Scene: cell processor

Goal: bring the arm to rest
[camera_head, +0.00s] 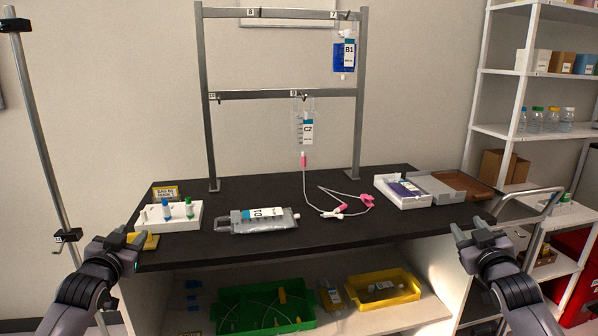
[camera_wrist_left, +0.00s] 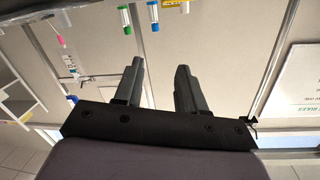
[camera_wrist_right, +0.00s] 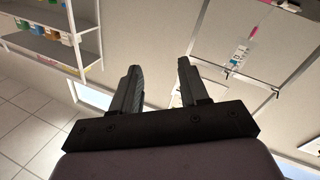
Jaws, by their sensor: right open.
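My left gripper (camera_head: 128,247) is at the left front corner of the black bench, near a yellow block. In the left wrist view its two fingers (camera_wrist_left: 156,88) stand apart with nothing between them. My right gripper (camera_head: 468,236) is beyond the bench's right front edge. In the right wrist view its fingers (camera_wrist_right: 158,85) are apart and empty. Neither gripper touches an object that I can see.
The bench (camera_head: 340,240) holds a white rack (camera_head: 152,222), a clear bag labelled D1 (camera_head: 262,220) and a white tray (camera_head: 402,198). A metal frame (camera_head: 205,110) carries bags B1 (camera_head: 345,58) and C2 (camera_head: 304,128). A pole stands left; shelves (camera_head: 530,130) stand right.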

